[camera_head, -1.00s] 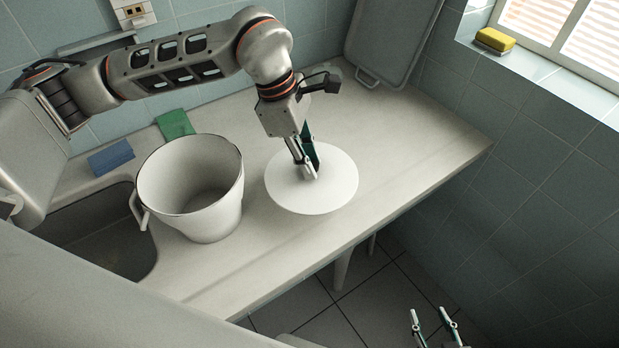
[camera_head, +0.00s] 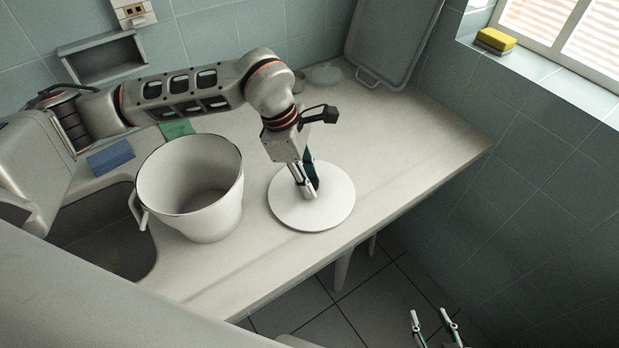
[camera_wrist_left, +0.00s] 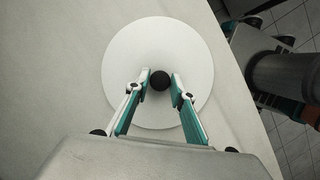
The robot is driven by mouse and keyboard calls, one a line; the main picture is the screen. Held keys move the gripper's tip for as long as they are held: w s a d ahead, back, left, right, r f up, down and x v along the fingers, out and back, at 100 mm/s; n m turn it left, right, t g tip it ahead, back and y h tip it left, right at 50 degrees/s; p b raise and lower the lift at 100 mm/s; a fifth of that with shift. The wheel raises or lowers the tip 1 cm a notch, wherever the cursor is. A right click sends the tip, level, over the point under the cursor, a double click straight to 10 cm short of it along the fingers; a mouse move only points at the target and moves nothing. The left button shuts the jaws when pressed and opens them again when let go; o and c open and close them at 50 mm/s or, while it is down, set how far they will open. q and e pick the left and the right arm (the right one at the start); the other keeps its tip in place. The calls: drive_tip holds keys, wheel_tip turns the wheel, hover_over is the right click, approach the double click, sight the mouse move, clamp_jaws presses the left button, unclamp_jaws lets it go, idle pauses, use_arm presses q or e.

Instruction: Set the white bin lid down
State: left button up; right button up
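The white bin lid (camera_head: 332,213) is a round disc with a black knob (camera_wrist_left: 160,80). It lies level, low over the counter to the right of the white bin (camera_head: 222,215); I cannot tell for sure whether it touches the counter. My left gripper (camera_head: 309,192) points down at the lid's middle. In the left wrist view its fingertips close on both sides of the knob. In the head view the knob is hidden by the fingers. My right gripper (camera_head: 432,316) is open and empty, low at the bottom edge, away from the counter.
The counter (camera_head: 400,130) is clear around the lid, with its front edge nearby. The open bin stands beside the sink (camera_head: 100,245). A blue sponge (camera_head: 111,157) and a green cloth (camera_head: 177,129) lie behind. A tray (camera_head: 392,40) leans at the back wall.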

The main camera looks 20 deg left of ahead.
use_arm(q)
drive_tip(key=shift+o, duration=1)
drive_tip(key=shift+r, duration=0.15)
drive_tip(key=shift+a+r, duration=0.15)
drive_tip(key=shift+r, duration=0.15)
drive_tip(key=v, duration=1.1)
drive_tip(key=shift+r, duration=0.2)
